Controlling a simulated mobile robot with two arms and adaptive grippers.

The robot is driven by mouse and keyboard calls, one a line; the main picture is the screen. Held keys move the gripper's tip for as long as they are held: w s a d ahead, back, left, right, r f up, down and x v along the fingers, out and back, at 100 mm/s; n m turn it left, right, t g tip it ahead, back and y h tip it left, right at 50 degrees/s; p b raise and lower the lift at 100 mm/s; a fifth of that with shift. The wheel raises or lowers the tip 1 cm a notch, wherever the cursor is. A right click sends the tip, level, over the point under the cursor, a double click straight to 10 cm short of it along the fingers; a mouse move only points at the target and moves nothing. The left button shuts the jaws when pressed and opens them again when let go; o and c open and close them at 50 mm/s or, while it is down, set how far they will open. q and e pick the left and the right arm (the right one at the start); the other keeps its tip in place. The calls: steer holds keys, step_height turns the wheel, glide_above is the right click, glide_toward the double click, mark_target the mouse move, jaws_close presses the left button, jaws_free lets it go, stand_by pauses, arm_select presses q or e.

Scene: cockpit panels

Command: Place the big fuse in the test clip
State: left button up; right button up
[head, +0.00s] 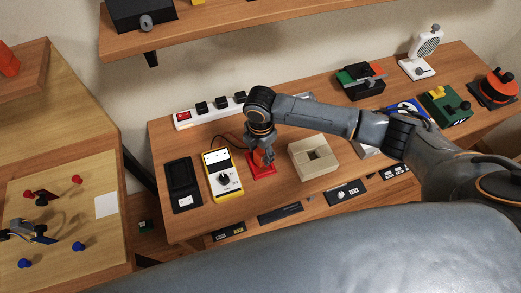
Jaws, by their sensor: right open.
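My right gripper (262,158) reaches down over a red piece (262,171) on the workbench, between the yellow meter and the beige block. Its fingers are open around or just above the upper orange-red part of that piece; I cannot tell whether they touch it. The red piece may be the test clip, but the gripper covers much of it. I cannot make out the big fuse for sure. The yellow meter (223,182) with a round dial stands just left of the gripper, with dark leads behind it. My left gripper does not show.
A beige block with a recess (312,169) stands close right of the gripper. A black tray (182,186) lies left of the meter. A white power strip (206,114) runs along the back. The wooden shelf (230,32) overhangs behind. My right arm crosses the bench's right half.

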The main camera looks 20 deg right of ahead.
mark_target(261, 151)
steer(key=shift+r, duration=0.1)
step_height(261, 151, up, 12)
steer(key=b, duration=0.2)
stand_by(0.7)
